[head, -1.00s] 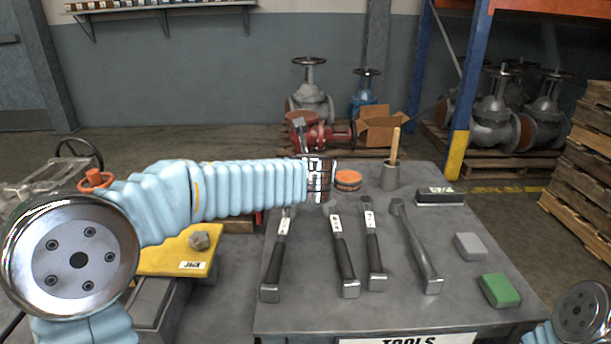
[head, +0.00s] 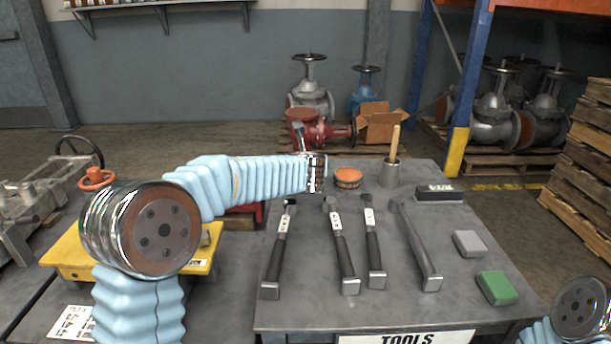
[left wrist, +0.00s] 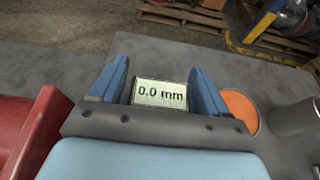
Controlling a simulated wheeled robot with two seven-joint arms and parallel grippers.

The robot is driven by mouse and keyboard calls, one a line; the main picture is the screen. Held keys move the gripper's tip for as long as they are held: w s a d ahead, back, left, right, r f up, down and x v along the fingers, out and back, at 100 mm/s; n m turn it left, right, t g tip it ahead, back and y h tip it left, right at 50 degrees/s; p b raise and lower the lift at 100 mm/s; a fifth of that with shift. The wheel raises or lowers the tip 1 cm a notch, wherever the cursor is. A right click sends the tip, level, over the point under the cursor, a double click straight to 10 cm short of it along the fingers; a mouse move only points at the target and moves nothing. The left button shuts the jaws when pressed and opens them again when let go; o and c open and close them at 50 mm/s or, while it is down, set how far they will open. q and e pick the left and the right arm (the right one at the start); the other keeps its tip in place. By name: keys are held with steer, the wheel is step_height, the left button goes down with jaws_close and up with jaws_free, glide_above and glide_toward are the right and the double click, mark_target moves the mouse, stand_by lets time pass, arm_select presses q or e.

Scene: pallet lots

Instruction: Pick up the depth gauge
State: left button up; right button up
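The depth gauge shows in the left wrist view as a pale display (left wrist: 160,93) reading "0.0 mm". It sits between the two blue fingers of my left gripper (left wrist: 160,72). The fingers stand apart on either side of the display, with narrow gaps visible beside it. The gauge's lower part is hidden by the gripper body. In the head view my left gripper (head: 316,173) is over the back left of the tools table (head: 400,318), and I cannot make out the gauge there. My right gripper is out of view; only part of my right arm shows at the lower right.
An orange-topped tin (head: 347,178) is just right of my left gripper, with a grey cup (head: 389,175) beyond it. Several long-handled tools lie in front. A black-and-white block (head: 440,194), a grey block (head: 468,243) and a green block (head: 497,288) are on the right.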

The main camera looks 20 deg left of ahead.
arm_select(q)
steer(key=c, duration=1)
steer(key=shift+c, duration=0.6)
steer(key=shift+r, duration=0.15)
